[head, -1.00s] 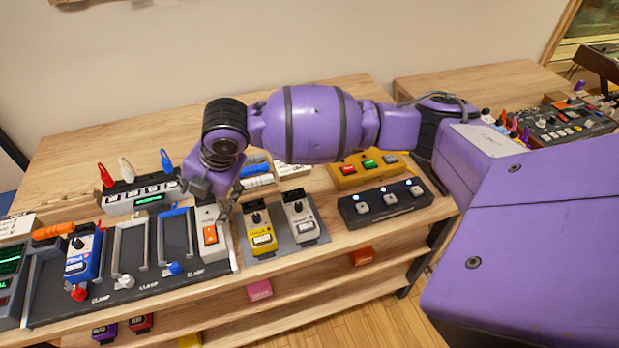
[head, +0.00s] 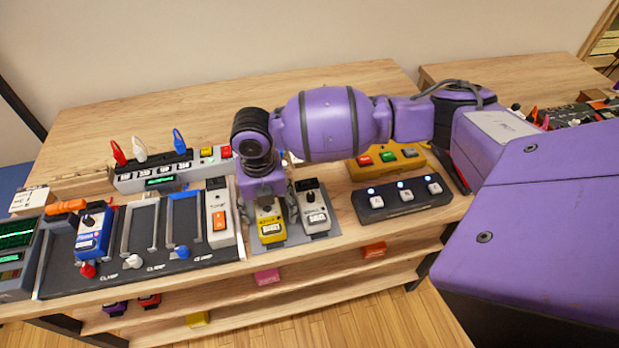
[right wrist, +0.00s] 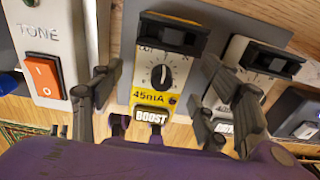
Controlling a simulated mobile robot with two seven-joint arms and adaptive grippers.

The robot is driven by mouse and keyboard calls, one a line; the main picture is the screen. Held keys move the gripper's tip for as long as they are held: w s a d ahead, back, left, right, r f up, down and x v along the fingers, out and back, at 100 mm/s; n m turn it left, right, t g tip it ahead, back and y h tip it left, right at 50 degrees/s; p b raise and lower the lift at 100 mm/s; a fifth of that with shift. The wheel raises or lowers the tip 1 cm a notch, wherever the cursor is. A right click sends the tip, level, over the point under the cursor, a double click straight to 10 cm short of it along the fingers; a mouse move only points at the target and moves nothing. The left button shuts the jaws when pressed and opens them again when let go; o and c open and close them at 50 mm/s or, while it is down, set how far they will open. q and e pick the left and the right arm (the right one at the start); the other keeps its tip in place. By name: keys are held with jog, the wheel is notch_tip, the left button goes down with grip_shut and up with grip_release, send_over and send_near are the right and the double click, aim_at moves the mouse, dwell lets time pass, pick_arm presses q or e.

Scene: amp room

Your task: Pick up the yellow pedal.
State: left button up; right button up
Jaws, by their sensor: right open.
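The yellow pedal (head: 270,226) sits on a small grey mat (head: 297,238) near the front edge of the bench. In the right wrist view the yellow pedal (right wrist: 158,85) shows a white face with a black knob and the labels "45mA" and "BOOST". My right gripper (head: 268,205) is open above it. In the right wrist view its fingers (right wrist: 160,105) are on either side of the pedal, with nothing held; contact cannot be told. My left gripper is not in view.
A white pedal (head: 313,209) stands close on the right. A white switch box (head: 220,218) with an orange rocker is close on the left. A blue pedal (head: 94,234) sits in the clamp board (head: 140,283). A black three-button box (head: 403,200) lies farther right.

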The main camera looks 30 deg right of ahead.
jog(key=shift+w+f, duration=0.1)
jog(key=shift+f, duration=0.5)
jog(key=shift+r, duration=0.1)
jog(key=c, duration=1.6)
jog(key=shift+w, duration=0.1)
jog(key=shift+c, duration=0.2)
jog(key=shift+r, duration=0.15)
